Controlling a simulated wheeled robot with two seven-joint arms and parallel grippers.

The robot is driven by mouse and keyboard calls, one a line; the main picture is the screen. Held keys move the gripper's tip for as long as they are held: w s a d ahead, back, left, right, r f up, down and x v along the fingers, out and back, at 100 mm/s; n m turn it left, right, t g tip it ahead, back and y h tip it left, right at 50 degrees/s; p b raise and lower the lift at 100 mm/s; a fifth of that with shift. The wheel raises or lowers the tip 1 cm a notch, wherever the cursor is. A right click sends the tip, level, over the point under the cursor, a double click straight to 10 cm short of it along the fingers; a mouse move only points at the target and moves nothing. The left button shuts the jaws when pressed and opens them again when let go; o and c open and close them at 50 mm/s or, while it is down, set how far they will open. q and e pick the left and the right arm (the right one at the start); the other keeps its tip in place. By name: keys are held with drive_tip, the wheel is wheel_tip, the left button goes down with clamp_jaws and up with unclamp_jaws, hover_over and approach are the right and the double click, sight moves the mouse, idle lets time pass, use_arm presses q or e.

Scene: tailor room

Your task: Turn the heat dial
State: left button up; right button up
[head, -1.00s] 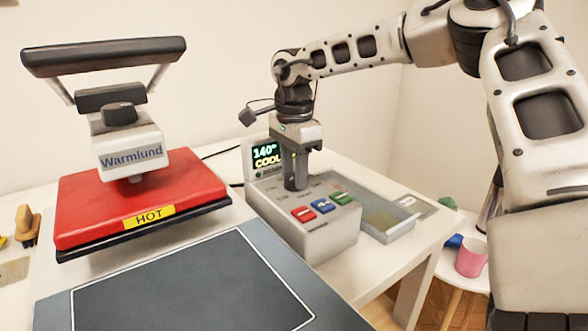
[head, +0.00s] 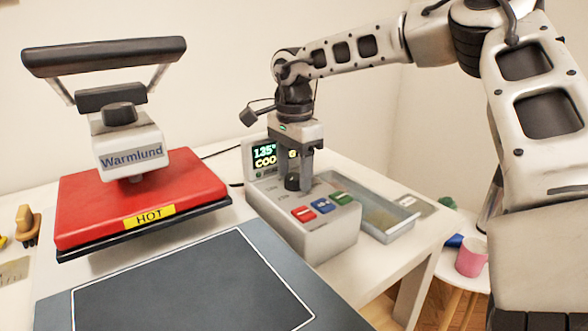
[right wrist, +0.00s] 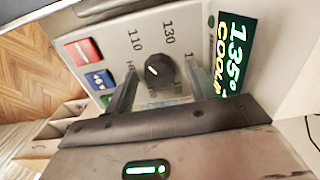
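The heat dial is a dark round knob with a white mark; it shows in the right wrist view (right wrist: 160,71) and the head view (head: 292,183). It sits on the grey control box (head: 325,241), among printed numbers including 110 and 130. The display (right wrist: 232,55) reads 135° with a word beginning COOL; it is partly covered in the head view (head: 264,153). My right gripper (right wrist: 160,92) points down over the box with its fingers spread apart. The dial shows in the gap between them, free of both. My left gripper is not in view.
A heat press with a red upper plate (head: 140,198) labelled HOT stands open at the left, above a dark lower plate (head: 190,285). Red, blue and green buttons (head: 323,205) line the box front. A grey tray (head: 385,229) lies right of the box. A pink cup (head: 471,257) stands on a stool.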

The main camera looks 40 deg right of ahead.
sight(294, 176)
wheel_tip(294, 176, up, 16)
drive_tip(key=p, duration=0.1)
idle(0.4)
drive_tip(key=shift+r+p, duration=0.1)
drive_tip(key=shift+p, duration=0.2)
